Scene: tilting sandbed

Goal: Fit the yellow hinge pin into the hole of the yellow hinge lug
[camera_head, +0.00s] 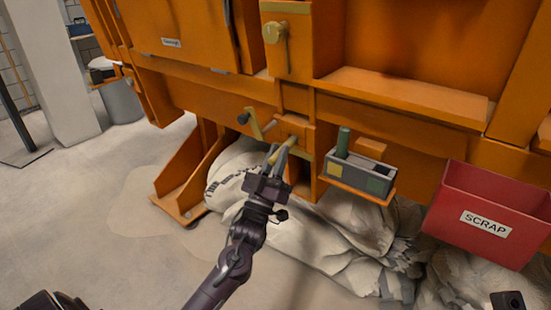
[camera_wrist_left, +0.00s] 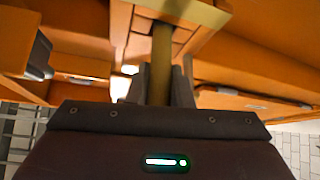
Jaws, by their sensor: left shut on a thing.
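My left gripper (camera_head: 278,155) is shut on the yellow hinge pin (camera_head: 285,148) in front of the orange machine. In the left wrist view the pin (camera_wrist_left: 162,52) shows as a dull yellow rod standing up between the dark fingers (camera_wrist_left: 163,82). Its far end meets or overlaps an orange-tan block there. I cannot tell whether the end is in a hole. In the head view the pin points to an orange block (camera_head: 294,127), which may carry the hinge lug. No hole shows clearly.
A yellow lever (camera_head: 254,124) with a dark knob is just left of the pin. A grey tray (camera_head: 345,178) with a green cylinder (camera_head: 343,141) sits to the right on an orange shelf. A red SCRAP bin (camera_head: 487,218) is farther right. Pale lumpy material (camera_head: 330,235) lies below.

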